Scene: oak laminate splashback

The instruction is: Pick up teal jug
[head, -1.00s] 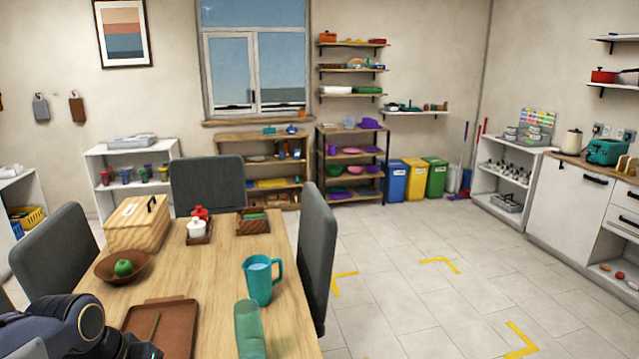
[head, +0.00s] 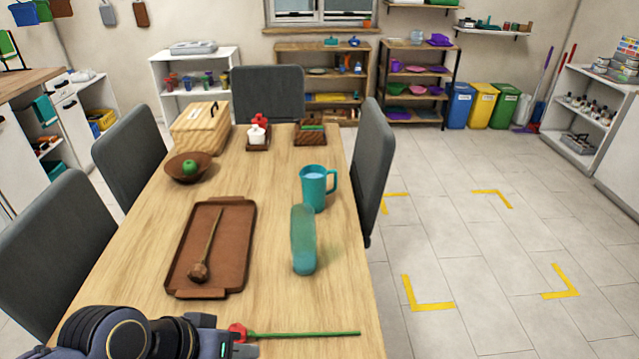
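The teal jug (head: 314,188) stands upright on the wooden table (head: 270,220), near its right edge. Its handle points right and something pale blue shows inside it. A translucent green-teal bottle (head: 303,240) stands just in front of it. My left gripper (head: 238,348) is low at the front of the table, well short of the jug and apart from it. Its fingers are cut off by the bottom edge, so I cannot tell if it is open. My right gripper is out of view.
A red flower with a green stem (head: 300,334) lies beside my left gripper. A brown tray (head: 180,275) with a wooden spoon (head: 207,245), a bowl (head: 174,172) with a green apple, and a wooden box (head: 190,135) occupy the left side. A grey chair (head: 372,160) stands right of the jug.

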